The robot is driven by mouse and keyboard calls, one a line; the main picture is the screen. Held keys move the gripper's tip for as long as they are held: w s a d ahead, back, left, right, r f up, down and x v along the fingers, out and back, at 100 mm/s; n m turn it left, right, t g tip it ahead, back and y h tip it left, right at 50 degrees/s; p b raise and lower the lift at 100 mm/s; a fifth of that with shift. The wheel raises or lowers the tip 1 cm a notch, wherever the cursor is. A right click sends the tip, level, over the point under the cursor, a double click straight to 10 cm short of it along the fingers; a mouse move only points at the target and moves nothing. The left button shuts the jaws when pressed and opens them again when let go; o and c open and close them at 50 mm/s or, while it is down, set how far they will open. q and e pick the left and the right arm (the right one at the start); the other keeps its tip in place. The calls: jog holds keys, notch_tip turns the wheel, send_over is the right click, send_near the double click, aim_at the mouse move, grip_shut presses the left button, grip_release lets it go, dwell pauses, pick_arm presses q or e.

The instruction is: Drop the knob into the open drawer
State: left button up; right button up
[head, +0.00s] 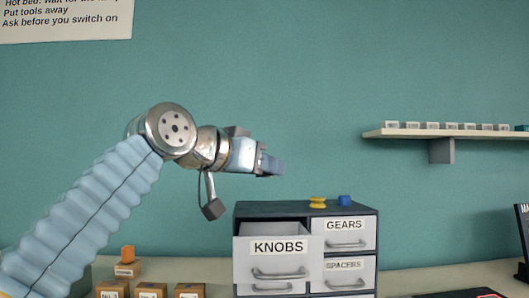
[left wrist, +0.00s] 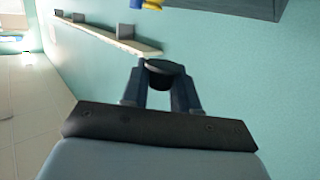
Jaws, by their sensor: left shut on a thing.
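My left gripper (head: 272,165) is in the air above the drawer cabinet (head: 300,207), pointing right. In the left wrist view its two fingers (left wrist: 164,78) are shut on a dark round knob (left wrist: 164,68). In the head view I cannot make the knob out at the fingers. The drawer labelled KNOBS (head: 278,260), at the cabinet's upper left, is pulled out with its top open. The gripper is above it, apart from it. The inside of the drawer is mostly hidden. My right gripper is not in view.
The GEARS drawer (head: 345,236) and SPACERS drawer (head: 342,275) look closed. A wall shelf (head: 440,134) with small boxes is at right. Wooden blocks (head: 150,290) stand at lower left.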

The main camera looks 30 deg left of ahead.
pick_arm(q)
notch_tip(320, 180, down, 3)
jog(key=shift+f+b, duration=0.15)
jog(key=shift+b, duration=0.55)
jog(key=o, duration=1.1)
jog(key=b+v, duration=0.1)
jog(key=v, duration=1.3)
jog(key=shift+w, duration=0.1)
